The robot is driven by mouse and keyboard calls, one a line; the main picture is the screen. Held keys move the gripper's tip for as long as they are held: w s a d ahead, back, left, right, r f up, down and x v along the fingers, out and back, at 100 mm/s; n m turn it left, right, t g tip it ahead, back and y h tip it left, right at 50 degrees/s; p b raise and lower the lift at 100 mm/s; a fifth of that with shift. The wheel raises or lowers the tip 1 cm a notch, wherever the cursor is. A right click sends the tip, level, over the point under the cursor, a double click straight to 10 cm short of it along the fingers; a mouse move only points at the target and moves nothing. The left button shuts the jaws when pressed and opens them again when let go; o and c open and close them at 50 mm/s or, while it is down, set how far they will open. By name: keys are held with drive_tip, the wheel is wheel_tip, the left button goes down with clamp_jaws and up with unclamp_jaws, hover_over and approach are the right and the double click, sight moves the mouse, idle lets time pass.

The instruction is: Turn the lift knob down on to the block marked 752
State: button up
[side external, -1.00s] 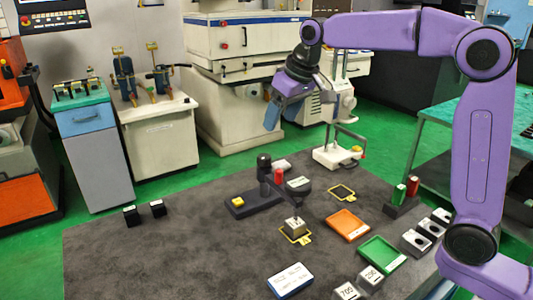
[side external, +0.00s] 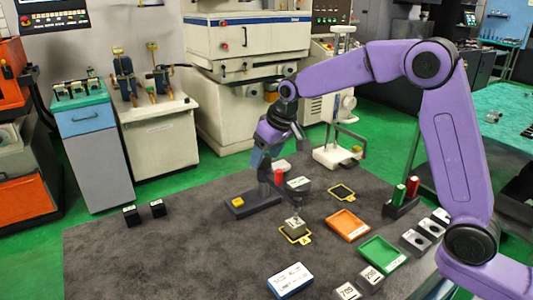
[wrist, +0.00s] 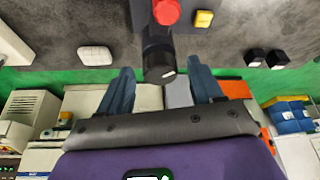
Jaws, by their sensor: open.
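The lift knob (wrist: 158,62) is black with a white mark, on top of the small erosion stand. In the wrist view it lies between the fingertips of my gripper (wrist: 160,72), with gaps at both sides. My gripper (side external: 262,158) is open over the stand's column in the side view and hides the knob there. The stand's dark base (side external: 252,207) carries a yellow button (side external: 238,202). Its head (side external: 299,184) reaches out over a small grey block (side external: 294,224) in a yellow-marked square. I cannot read the block's full number.
A red cap (wrist: 166,11) stands close by the knob. Orange (side external: 347,225) and green (side external: 382,252) trays, a white sign (side external: 290,280) and numbered blocks (side external: 347,290) lie to the right and front.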

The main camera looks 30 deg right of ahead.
drive_tip(key=c, duration=1.1)
drive_tip(key=m+h, duration=0.1)
drive_tip(key=m, duration=0.3)
drive_tip(key=m+h, duration=0.1)
drive_tip(key=m, duration=0.1)
drive_tip(key=shift+a+m+h, duration=0.25)
drive_tip(key=shift+m+h, duration=0.05)
drive_tip(key=m+h, duration=0.1)
drive_tip(key=m, duration=0.2)
drive_tip(key=m+g+h, duration=0.1)
drive_tip(key=m, duration=0.2)
drive_tip(key=shift+w+a, duration=0.1)
drive_tip(key=shift+a, duration=0.05)
drive_tip(key=o, duration=1.1)
